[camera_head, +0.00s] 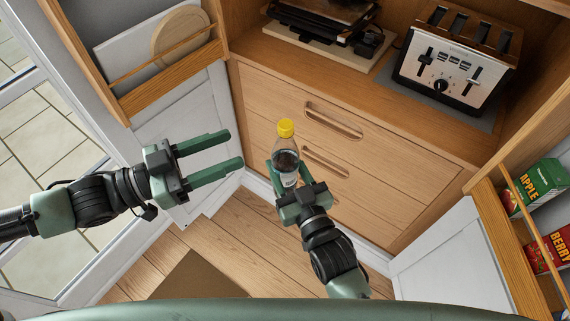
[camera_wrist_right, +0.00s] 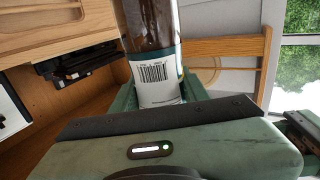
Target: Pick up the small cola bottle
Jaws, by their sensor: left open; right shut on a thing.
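The small cola bottle (camera_head: 286,150) has a yellow cap, a clear upper part and dark contents. It is upright between the fingers of my right gripper (camera_head: 284,175), held in the air in front of the wooden drawers. In the right wrist view the bottle (camera_wrist_right: 152,45) shows a white label with a barcode, and the gripper's green fingers (camera_wrist_right: 160,95) close on its sides. The bottle's cap is out of that view. My left gripper (camera_head: 217,158) is open and empty, to the left of the bottle, its fingers pointing right.
The left door rack (camera_head: 170,75) holds round and flat boards. The right door rack (camera_head: 505,240) holds juice cartons (camera_head: 540,187). Open floor lies below.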

